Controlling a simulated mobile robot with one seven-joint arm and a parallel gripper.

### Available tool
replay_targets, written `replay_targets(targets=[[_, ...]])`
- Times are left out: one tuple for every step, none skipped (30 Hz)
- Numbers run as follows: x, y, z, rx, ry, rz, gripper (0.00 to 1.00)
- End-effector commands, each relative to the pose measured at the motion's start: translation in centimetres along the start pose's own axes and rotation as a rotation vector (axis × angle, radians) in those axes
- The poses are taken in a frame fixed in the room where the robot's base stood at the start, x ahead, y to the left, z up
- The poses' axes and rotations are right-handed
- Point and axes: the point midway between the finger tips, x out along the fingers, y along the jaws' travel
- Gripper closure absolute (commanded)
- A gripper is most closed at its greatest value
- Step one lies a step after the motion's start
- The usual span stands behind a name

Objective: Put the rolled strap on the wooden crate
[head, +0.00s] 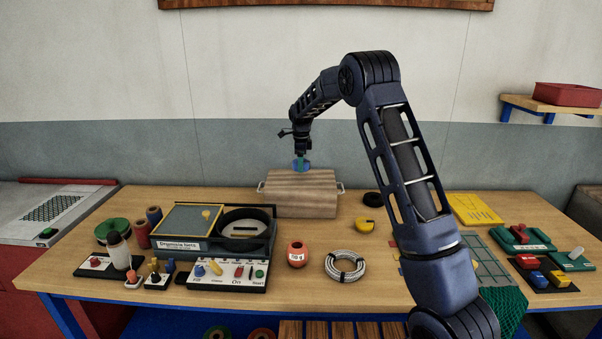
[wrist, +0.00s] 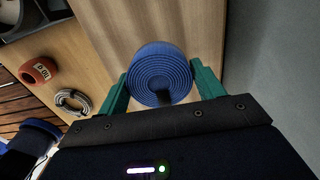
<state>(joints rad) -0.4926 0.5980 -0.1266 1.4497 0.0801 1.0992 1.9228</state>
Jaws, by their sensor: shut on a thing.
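The rolled strap (wrist: 160,74) is a blue spiral coil with a dark patch at its lower edge. My gripper (wrist: 162,88) is shut on it, with one green finger on each side. In the head view the strap (head: 301,166) shows small and blue below my gripper (head: 301,160), at the top of the wooden crate (head: 300,192). The crate is a pale wooden box with metal side handles near the back of the table. In the wrist view its wood (wrist: 195,25) shows behind the strap. I cannot tell whether the strap touches the crate.
An orange roll (head: 297,254) and a coiled white rope (head: 345,266) lie in front of the crate. A yellow tape measure (head: 364,225) and a black roll (head: 372,199) lie to its right. A black-and-green tray unit (head: 268,246) stands to the left. The wall is close behind.

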Motion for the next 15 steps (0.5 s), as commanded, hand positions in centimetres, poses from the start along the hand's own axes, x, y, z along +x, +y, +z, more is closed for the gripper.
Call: replay_targets(targets=[[0.1,0.0,0.0,0.0,0.0,-0.001,0.6],[0.3,0.0,0.0,0.0,0.0,-0.001,0.6],[0.5,0.0,0.0,0.0,0.0,0.0,0.6],[0.7,0.0,0.0,0.0,0.0,0.0,0.6],[1.0,0.0,0.0,0.0,0.0,0.001,0.6],[1.5,0.1,0.0,0.0,0.001,0.002,0.6],[1.9,0.1,-0.1,0.0,0.001,0.002,0.6],[2.3,0.0,0.0,0.0,0.001,0.001,0.6],[2.9,0.0,0.0,0.0,0.001,0.001,0.6],[3.4,0.0,0.0,0.0,0.001,0.002,0.6],[3.7,0.0,0.0,0.0,0.001,0.002,0.6],[4.1,0.0,0.0,0.0,0.0,0.001,0.6],[4.3,0.0,0.0,0.0,0.0,0.0,0.6],[4.4,0.0,0.0,0.0,0.0,0.0,0.6],[4.4,0.0,0.0,0.0,0.0,-0.001,0.6]])
